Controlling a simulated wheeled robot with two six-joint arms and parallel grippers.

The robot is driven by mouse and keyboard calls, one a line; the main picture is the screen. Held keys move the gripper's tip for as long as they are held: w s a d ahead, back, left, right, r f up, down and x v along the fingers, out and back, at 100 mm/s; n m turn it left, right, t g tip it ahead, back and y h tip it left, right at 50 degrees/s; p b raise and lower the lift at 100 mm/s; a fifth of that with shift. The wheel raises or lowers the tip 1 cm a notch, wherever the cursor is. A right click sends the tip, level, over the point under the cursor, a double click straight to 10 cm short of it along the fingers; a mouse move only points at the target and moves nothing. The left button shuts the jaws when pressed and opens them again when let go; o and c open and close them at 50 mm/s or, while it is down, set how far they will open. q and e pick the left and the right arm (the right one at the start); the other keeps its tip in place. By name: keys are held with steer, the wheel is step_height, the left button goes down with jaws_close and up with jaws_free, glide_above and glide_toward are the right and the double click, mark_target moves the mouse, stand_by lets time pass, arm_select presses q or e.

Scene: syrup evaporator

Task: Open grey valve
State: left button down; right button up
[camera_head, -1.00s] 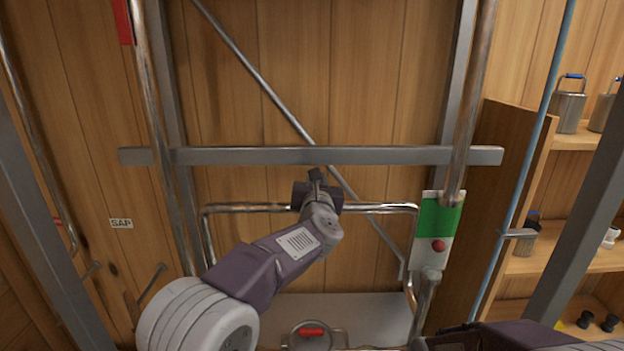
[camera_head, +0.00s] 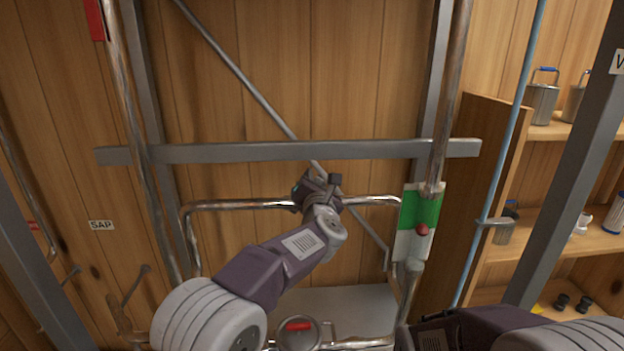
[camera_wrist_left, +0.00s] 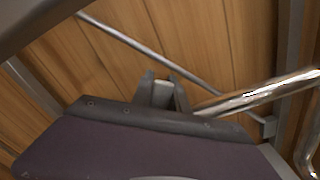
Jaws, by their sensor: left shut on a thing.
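The polished horizontal pipe (camera_head: 240,205) crosses the wood wall below the grey crossbar in the head view. My left gripper (camera_head: 322,182) is at the middle of this pipe and covers part of it. A small dark grey piece, which looks like the grey valve's handle (camera_head: 335,180), shows at its tip. In the left wrist view the grey fingers (camera_wrist_left: 162,92) are close together on a dark grey piece beside the pipe (camera_wrist_left: 255,98). The valve body is mostly hidden by the gripper. My right forearm enters at the lower right; its fingers are out of view.
The grey crossbar (camera_head: 250,151) runs just above the left gripper. A red-handled lid (camera_head: 298,328) lies below. Shelves with metal cans (camera_head: 541,102) stand at the right.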

arm_select(q)
steer(key=c, duration=1.3)
jaws_free()
steer(key=shift+s+d, duration=0.1)
steer(key=shift+s, duration=0.05)
steer(key=s+b, duration=0.5)
steer(key=s, duration=0.4)
steer(key=shift+b, duration=0.3)
